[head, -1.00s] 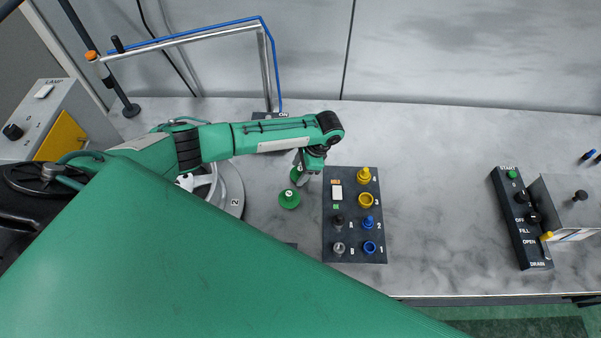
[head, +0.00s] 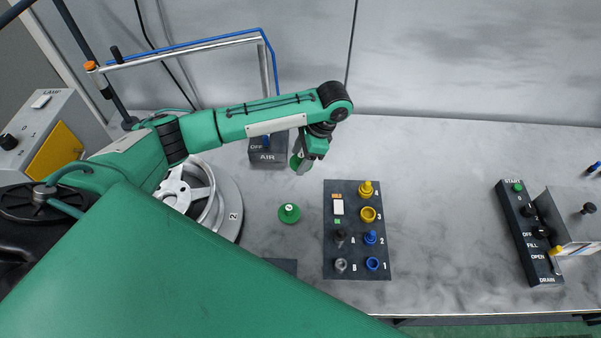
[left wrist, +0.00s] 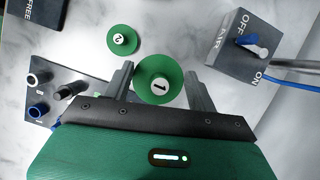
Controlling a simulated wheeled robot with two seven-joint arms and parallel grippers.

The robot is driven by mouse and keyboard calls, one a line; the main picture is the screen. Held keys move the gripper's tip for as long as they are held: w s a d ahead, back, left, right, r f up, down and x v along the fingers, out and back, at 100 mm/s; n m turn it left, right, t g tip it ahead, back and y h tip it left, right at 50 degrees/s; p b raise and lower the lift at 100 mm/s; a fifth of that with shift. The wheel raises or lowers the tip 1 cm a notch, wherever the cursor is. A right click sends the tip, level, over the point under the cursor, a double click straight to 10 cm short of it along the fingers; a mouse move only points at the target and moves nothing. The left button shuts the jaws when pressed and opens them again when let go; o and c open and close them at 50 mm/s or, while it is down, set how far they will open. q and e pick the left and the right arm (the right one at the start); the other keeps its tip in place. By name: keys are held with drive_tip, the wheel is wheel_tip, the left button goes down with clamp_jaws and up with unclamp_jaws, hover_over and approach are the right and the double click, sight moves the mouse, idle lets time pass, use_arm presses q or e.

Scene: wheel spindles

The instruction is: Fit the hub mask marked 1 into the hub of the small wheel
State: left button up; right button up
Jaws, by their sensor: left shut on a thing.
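My left gripper (head: 303,164) is shut on the green hub mask marked 1 (head: 295,162), a round disc with a white centre. In the left wrist view the mask marked 1 (left wrist: 152,71) sits between the two fingers and looks larger than the mask marked 2 (left wrist: 119,43), held above the table. The mask marked 2 (head: 289,215) lies on the table left of the dark panel. A silver spoked wheel (head: 203,180) is at the left, by a round grey plate marked 2 (head: 232,203). My arm partly covers the wheel, and I cannot tell its size class. My right gripper is out of view.
The dark panel (head: 333,262) with blue, yellow and dark fittings stands right of the loose mask. The AIR box (head: 267,157) is behind the held mask. A rail frame (head: 180,50) rises at the back. The table between panel and drain control box (head: 529,235) is clear.

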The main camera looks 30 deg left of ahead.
sight(301, 156)
use_arm(q)
wheel_tip(301, 156, up, 6)
drive_tip(key=shift+f, duration=0.25)
drive_tip(key=shift+r, duration=0.9)
drive_tip(key=shift+s+d+f+n+b, duration=0.3)
drive_tip(key=shift+s+d+n, duration=0.15)
drive_tip(key=shift+n, duration=0.25)
drive_tip(key=s+d+f+n+g+h+b, duration=0.1)
drive_tip(key=s+d+n+h+b, duration=0.2)
drive_tip(key=s+n, duration=0.4)
drive_tip(key=shift+s+d+f+n+g, duration=0.35)
drive_tip(key=shift+d+n, duration=0.3)
drive_tip(key=shift+n, duration=0.35)
drive_tip(key=shift+w+a+r, duration=0.1)
drive_tip(key=shift+a, duration=0.1)
